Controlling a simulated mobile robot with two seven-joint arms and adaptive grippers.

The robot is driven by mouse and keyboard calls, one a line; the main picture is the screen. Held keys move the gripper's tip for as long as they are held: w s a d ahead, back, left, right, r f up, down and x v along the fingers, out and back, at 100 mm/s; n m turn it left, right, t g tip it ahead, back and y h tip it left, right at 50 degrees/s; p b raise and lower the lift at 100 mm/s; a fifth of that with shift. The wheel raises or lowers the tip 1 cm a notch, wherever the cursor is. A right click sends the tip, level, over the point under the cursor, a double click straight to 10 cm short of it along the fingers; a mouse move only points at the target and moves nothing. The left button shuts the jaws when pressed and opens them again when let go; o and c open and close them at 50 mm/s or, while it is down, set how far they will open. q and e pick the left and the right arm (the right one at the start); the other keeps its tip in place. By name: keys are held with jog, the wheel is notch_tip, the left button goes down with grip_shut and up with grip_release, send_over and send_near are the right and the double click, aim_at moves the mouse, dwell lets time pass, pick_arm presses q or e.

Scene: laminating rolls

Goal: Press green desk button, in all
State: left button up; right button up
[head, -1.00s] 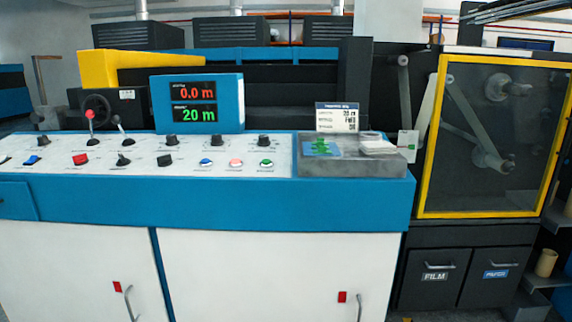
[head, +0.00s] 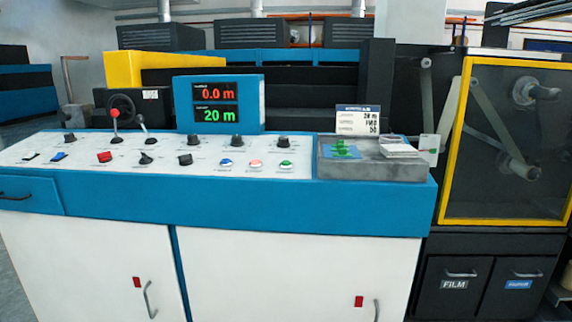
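The green desk button (head: 286,164) is on the white, slightly sloped top of the control desk (head: 120,155), near its right end. It is the rightmost of a row of round buttons, with a pinkish-red button (head: 255,163) and a blue button (head: 225,162) to its left. Nothing covers it. Neither of my grippers shows in the head view.
A display (head: 219,103) reads 0.0 m in red and 20 m in green. A grey tray (head: 375,172) with cards and a small sign stands right of the buttons. A yellow-framed guard door (head: 448,150) is further right. Desk cabinets fill the front.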

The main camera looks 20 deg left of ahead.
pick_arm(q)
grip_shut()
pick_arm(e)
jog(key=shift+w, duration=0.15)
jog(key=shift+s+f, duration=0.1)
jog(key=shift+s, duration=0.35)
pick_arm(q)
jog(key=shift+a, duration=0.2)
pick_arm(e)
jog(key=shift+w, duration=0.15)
